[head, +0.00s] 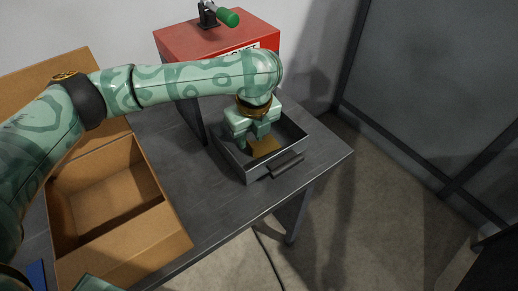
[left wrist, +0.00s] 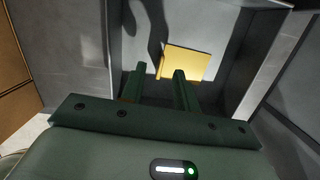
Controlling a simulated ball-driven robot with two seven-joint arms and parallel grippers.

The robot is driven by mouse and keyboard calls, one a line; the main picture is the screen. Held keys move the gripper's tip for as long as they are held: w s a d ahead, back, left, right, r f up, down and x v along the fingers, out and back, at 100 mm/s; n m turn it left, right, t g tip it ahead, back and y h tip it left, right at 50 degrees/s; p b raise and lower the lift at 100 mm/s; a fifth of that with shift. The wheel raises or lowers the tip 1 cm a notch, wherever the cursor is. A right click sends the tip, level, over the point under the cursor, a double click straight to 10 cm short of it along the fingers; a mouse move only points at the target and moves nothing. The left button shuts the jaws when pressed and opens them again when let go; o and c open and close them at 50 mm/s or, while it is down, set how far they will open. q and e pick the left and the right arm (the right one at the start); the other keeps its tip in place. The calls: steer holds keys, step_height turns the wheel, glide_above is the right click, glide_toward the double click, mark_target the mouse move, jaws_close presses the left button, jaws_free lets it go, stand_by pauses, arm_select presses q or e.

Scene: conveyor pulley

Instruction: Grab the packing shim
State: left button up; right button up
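The packing shim is a flat yellow-tan piece (head: 265,147) lying in the open grey drawer (head: 231,158). In the left wrist view the shim (left wrist: 190,63) lies just beyond the fingertips, mostly toward the right finger. My left gripper (head: 252,137) points down into the drawer, over the shim's left and back side, and hides part of it in the head view. In the left wrist view its two fingers (left wrist: 156,80) stand apart with nothing between them. I cannot tell whether a fingertip touches the shim.
The drawer's walls stand close around the gripper. A red-topped cabinet (head: 190,45) with a green-handled clamp (head: 226,17) stands behind. An open cardboard box (head: 120,240) is at left on the grey table (head: 215,205). Table room lies between box and drawer.

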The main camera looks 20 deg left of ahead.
arm_select(q)
steer(key=shift+w+a+f+b, duration=0.1)
steer(key=shift+f+b, duration=0.1)
steer(key=shift+f, duration=0.45)
steer(key=shift+w+f+b, duration=0.1)
steer(key=shift+f+b, duration=0.05)
steer(key=shift+f, duration=0.45)
steer(key=shift+s+r, duration=0.1)
steer(key=shift+r, duration=0.15)
steer(key=shift+c, duration=0.3)
jaws_close()
steer(key=shift+r, duration=0.1)
